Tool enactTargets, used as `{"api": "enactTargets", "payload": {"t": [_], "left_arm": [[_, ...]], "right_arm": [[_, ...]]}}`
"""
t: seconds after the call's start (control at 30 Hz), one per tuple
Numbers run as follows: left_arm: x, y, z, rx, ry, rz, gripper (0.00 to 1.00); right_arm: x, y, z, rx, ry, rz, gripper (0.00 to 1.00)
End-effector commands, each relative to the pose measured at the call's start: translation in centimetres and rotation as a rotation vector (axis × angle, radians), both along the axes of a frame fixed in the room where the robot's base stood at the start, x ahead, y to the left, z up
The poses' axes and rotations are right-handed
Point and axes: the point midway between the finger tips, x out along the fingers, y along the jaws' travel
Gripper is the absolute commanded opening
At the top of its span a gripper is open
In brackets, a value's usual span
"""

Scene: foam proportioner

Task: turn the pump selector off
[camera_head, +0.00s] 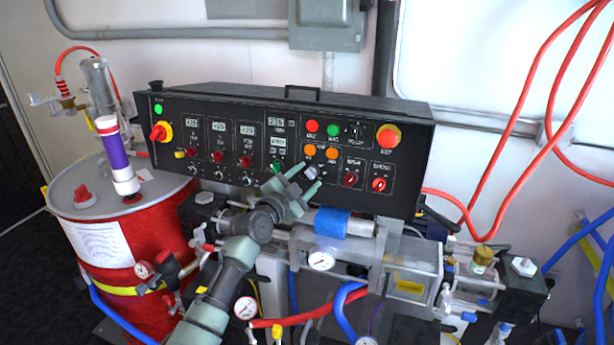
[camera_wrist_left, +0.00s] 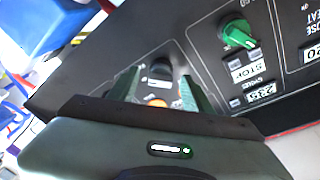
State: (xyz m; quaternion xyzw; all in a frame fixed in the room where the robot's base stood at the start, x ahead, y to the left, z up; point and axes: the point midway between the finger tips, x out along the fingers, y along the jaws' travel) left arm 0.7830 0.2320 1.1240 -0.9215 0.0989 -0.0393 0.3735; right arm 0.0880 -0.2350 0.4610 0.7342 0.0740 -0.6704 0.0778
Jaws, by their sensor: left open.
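My left gripper (camera_head: 304,178) reaches up from the bottom of the head view to the lower middle of the black control panel (camera_head: 220,105). Its two fingers are open. A small grey-black knob (camera_head: 311,172) shows by the fingertips, and its label is too small to read. In the left wrist view the fingers (camera_wrist_left: 157,84) stand on either side of this dark knob (camera_wrist_left: 160,70), with no clear contact visible. I cannot tell for sure that this knob is the pump selector. My right gripper is not in view.
A green knob (camera_head: 278,167) sits left of the fingers, and orange buttons (camera_head: 331,153) are above. Red knobs (camera_head: 379,184) are to the right. A red emergency button (camera_head: 388,136) is at upper right. Pipes and a blue-wrapped cylinder (camera_head: 331,222) lie below the panel; a red drum (camera_head: 110,240) stands left.

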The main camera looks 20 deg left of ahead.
Motion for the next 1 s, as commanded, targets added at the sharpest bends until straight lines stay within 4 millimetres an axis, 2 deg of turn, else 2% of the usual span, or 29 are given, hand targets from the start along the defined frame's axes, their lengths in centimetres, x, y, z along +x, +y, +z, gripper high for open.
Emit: {"api": "enactTargets", "payload": {"t": [0.37, 0.4, 0.57, 1.0], "left_arm": [[0.61, -0.17, 0.01, -0.001, 0.000, 0.000, 0.50], [0.61, -0.17, 0.01, -0.001, 0.000, 0.000, 0.44], [0.60, -0.17, -0.01, -0.001, 0.000, 0.000, 0.00], [0.57, -0.26, -0.13, -0.077, 0.004, 0.013, 0.00]], "right_arm": [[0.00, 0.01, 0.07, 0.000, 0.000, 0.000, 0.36], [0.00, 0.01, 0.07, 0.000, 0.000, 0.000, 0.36], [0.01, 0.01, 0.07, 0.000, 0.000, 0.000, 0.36], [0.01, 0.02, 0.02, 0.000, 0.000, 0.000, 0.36]]}}
